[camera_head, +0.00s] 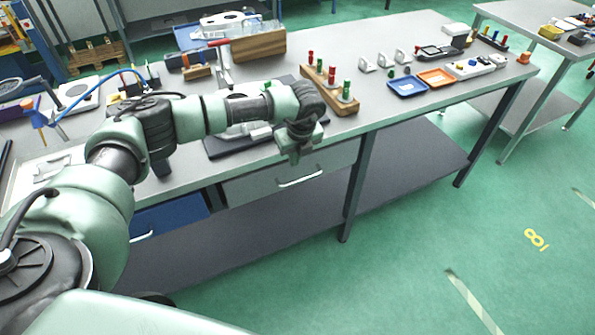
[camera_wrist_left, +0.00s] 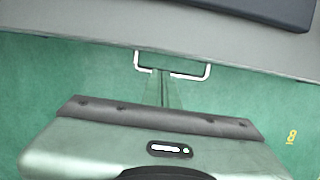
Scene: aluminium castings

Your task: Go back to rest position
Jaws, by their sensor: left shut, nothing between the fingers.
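My left arm comes in from the left in the head view and reaches over the workbench (camera_head: 215,172). Its left gripper (camera_head: 295,158) points down at the bench's front edge, in front of a grey drawer (camera_head: 265,187) with a pale handle. The left gripper is shut with nothing in it. In the left wrist view the shut fingers (camera_wrist_left: 162,88) point toward the drawer handle (camera_wrist_left: 208,65), with the green floor behind them. I cannot tell whether they touch the handle. My right gripper is not in view.
A wooden block with red and green pegs (camera_head: 332,90) stands right of my arm. Blue (camera_head: 407,87) and orange (camera_head: 437,77) trays lie farther right. A dark mat (camera_head: 225,146) lies under the arm. A blue drawer (camera_head: 170,215) is at lower left. The floor at right is clear.

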